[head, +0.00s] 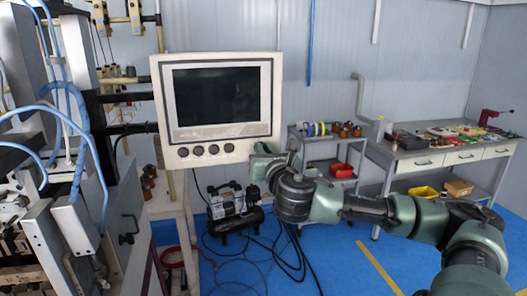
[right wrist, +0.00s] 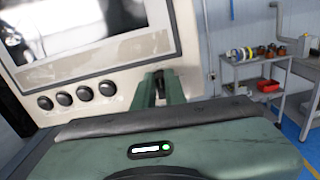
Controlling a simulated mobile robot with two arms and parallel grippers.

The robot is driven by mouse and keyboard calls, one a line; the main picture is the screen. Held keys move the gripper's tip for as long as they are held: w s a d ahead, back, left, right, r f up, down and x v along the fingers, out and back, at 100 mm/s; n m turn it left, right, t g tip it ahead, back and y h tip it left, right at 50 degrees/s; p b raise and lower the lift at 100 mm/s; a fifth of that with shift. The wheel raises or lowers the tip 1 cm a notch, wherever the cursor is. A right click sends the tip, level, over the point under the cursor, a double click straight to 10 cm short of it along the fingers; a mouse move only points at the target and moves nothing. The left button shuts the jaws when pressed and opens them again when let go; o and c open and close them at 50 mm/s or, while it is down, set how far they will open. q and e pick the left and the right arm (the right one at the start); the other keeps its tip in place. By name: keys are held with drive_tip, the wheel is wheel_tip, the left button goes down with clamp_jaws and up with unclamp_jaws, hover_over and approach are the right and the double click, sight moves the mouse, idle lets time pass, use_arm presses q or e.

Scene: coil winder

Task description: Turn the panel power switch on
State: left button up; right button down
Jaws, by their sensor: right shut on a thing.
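The control panel (head: 276,100) is a cream box with a dark screen and several round black knobs (head: 198,151) along its lower edge. In the right wrist view the knobs (right wrist: 64,98) are left of my fingers. My right gripper (head: 260,150) is at the panel's lower right corner, with its fingers against the front face. In the right wrist view the right gripper (right wrist: 161,88) is shut on a small dark thing between its fingertips, in line with the knobs, where the power switch sits. The fingers hide most of it, and its position cannot be read. My left gripper is not in view.
The coil winding machine (head: 75,200) with blue hoses stands at the left. A compressor (head: 235,205) and loose cables lie on the blue floor behind my arm. A grey shelf cart (head: 325,140) and a workbench (head: 430,160) stand at the right.

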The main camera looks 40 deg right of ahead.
drive_tip(key=shift+s+d+f+m+b, duration=0.15)
drive_tip(key=shift+m+b, duration=1.25)
drive_tip(key=shift+m, duration=1.45)
drive_tip(key=shift+d+f+m+b, duration=0.25)
drive_tip(key=shift+m+b, duration=1.2)
drive_tip(key=shift+m, duration=1.45)
drive_tip(key=shift+s+d+f+m+b, duration=0.1)
drive_tip(key=shift+f+m+b, duration=0.15)
drive_tip(key=shift+m+b, duration=1.9)
drive_tip(key=shift+m+p, duration=0.7)
drive_tip(key=shift+m, duration=0.1)
drive_tip(key=c, duration=1.5)
unclamp_jaws()
drive_tip(key=shift+o, duration=0.2)
